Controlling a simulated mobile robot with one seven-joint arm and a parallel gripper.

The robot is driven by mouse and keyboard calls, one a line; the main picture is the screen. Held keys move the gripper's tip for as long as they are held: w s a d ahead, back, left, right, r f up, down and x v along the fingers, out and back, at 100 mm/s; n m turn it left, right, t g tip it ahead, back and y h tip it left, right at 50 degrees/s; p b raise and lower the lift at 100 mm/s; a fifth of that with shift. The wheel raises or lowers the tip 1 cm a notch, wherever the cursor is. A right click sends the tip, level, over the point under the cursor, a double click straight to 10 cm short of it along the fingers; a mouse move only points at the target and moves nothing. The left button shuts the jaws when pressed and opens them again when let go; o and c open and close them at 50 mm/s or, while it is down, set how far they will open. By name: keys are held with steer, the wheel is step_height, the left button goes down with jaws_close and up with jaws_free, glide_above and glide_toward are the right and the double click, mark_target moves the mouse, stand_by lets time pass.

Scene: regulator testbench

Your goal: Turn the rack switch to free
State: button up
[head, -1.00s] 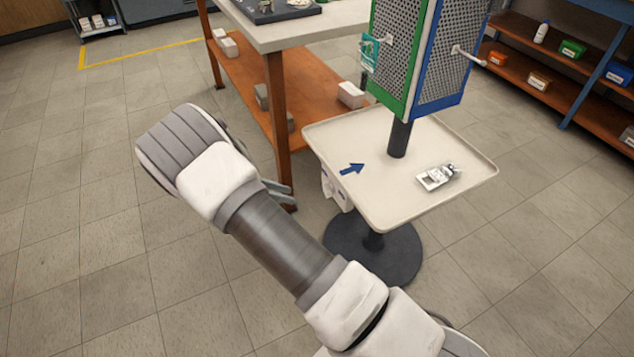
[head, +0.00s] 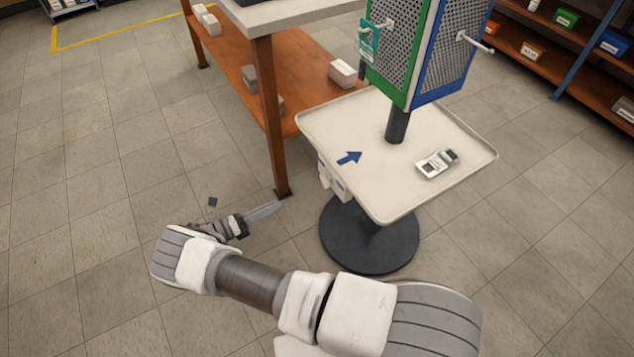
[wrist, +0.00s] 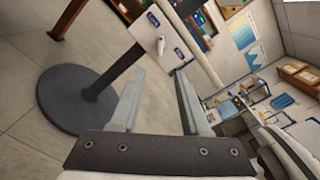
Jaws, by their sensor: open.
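The rack is a green-and-blue-framed mesh panel unit (head: 415,45) on a dark post above a cream tray (head: 440,195). White box-like parts (head: 333,180) hang under the tray's left edge; whether they are the switch is too small to tell. In the wrist view a pale panel (wrist: 174,30) carries two blue labels and a small white lever-like piece (wrist: 161,45), perhaps the switch; its setting cannot be read. My gripper (head: 264,211) is open and empty, low over the floor left of the stand. In the wrist view its fingers (wrist: 158,74) are apart, with the panel beyond them.
A round dark base (head: 370,250) carries the stand. A workbench leg (head: 268,120) stands just beyond my gripper. The tray holds a handheld device (head: 437,163) and a blue arrow marking (head: 349,157). Open floor lies to the left.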

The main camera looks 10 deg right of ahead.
mark_target(325, 181)
steer(key=x, duration=1.5)
steer(key=shift+c, duration=0.3)
jaws_close()
